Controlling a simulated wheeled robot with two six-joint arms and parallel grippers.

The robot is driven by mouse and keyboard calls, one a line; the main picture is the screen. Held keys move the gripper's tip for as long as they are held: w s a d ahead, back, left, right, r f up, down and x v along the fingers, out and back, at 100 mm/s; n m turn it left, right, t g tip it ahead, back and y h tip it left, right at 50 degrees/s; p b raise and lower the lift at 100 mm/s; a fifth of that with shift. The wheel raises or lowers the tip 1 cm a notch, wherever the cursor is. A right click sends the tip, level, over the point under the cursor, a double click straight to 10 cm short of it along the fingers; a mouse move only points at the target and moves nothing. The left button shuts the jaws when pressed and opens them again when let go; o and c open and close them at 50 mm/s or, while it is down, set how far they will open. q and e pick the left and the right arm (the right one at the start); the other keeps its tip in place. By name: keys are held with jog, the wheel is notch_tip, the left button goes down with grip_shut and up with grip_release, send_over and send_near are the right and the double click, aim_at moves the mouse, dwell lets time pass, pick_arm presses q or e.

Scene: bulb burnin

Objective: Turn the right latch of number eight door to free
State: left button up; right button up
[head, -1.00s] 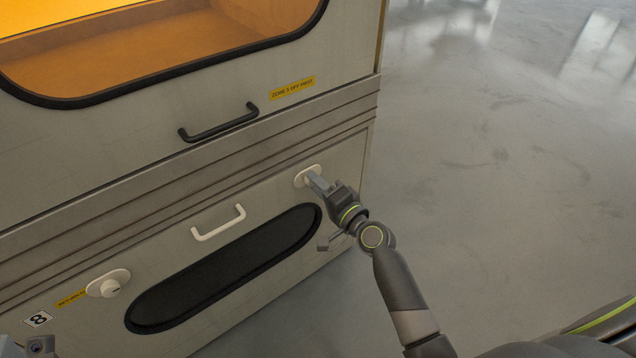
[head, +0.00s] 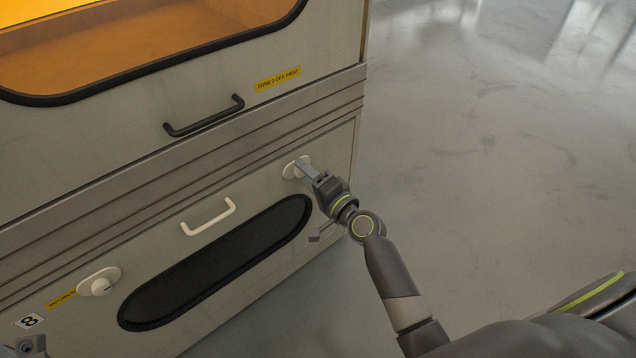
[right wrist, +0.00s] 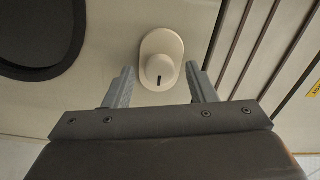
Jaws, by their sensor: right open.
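The number eight door (head: 268,190) is the lower cream panel, with an "8" label (head: 29,321) at its lower left. The right latch is a white knob on an oval plate (head: 290,170) near the door's upper right. In the right wrist view the knob (right wrist: 160,70) shows whole, with a dark mark on it. My right gripper (head: 303,168) is at this latch. In the right wrist view its two fingers (right wrist: 161,88) are spread to either side below the knob, apart from it. The left latch (head: 99,283) is a similar white knob. A piece of my left gripper (head: 30,345) shows at the lower left corner; its fingers cannot be made out.
A white handle (head: 208,217) and a long dark window (head: 215,263) are on the same door. Above it is another door with a black handle (head: 204,116) and a yellow label (head: 278,79). Open grey floor (head: 480,180) lies to the right.

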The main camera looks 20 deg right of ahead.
jog(key=v, duration=1.7)
jog(key=shift+s+b, duration=0.15)
jog(key=shift+b, duration=0.3)
jog(key=shift+d, duration=0.1)
